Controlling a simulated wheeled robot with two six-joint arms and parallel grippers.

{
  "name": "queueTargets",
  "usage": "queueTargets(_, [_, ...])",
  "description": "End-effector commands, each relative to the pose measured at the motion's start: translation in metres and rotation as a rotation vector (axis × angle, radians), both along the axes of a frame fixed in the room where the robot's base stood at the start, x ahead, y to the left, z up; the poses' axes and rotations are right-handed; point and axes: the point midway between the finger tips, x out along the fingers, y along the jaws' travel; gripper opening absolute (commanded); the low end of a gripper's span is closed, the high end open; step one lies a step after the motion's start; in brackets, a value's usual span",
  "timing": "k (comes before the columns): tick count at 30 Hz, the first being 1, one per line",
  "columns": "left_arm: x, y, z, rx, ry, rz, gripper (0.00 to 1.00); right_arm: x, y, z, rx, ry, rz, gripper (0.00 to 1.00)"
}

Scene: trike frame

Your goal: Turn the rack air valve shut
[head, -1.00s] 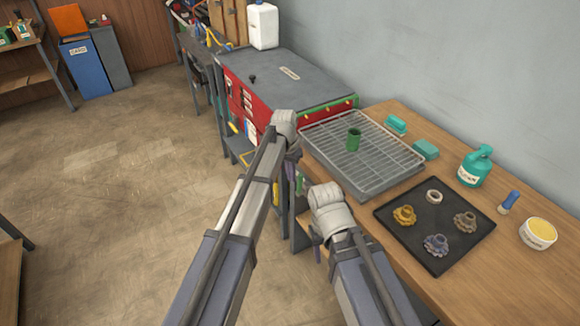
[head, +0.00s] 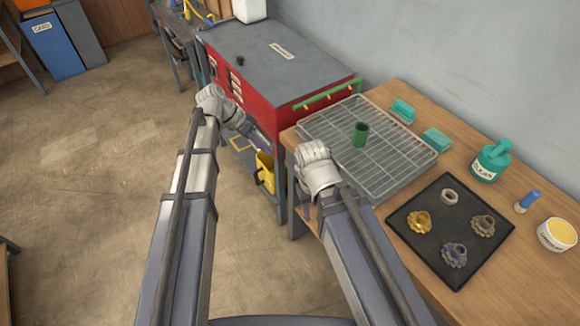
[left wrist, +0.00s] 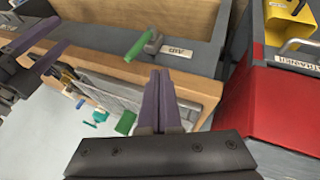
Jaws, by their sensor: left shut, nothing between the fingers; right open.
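The air valve shows in the left wrist view as a green lever (left wrist: 140,45) on a grey fitting, beside a label reading "AIR" (left wrist: 177,51). I cannot make the valve out in the head view. My left gripper (left wrist: 158,75) has its purple fingers shut and empty, and in the picture their tips lie just below the lever, apart from it. In the head view my left gripper (head: 262,146) points right, between the red cabinet and the workbench. My right gripper (head: 298,190) is by the bench's left edge, mostly hidden by its own wrist.
The red cabinet (head: 268,100) and wooden bench (head: 405,98) stand close together. The bench carries a wire rack (head: 385,155) with a green cup (head: 361,134) and a black tray (head: 480,270). A yellow object (head: 265,172) sits low in the gap. The floor at left is clear.

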Motion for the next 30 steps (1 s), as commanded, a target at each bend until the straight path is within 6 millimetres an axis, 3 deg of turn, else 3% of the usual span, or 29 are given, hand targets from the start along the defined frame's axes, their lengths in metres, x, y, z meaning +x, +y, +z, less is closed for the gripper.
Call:
queueTargets(5, [0.000,-0.005,-0.010,0.001,0.000,0.001,0.00,0.000,0.000,-0.010,0.000,0.000,0.000,0.50])
queueTargets(23, [-0.004,-0.060,-0.090,0.003,0.001,-0.001,0.00,0.000,0.000,-0.090,0.000,0.000,0.000,0.50])
queueTargets(30, [-0.027,-0.081,-0.086,0.003,0.000,0.001,0.00,0.000,0.000,-0.085,0.000,0.000,0.000,0.50])
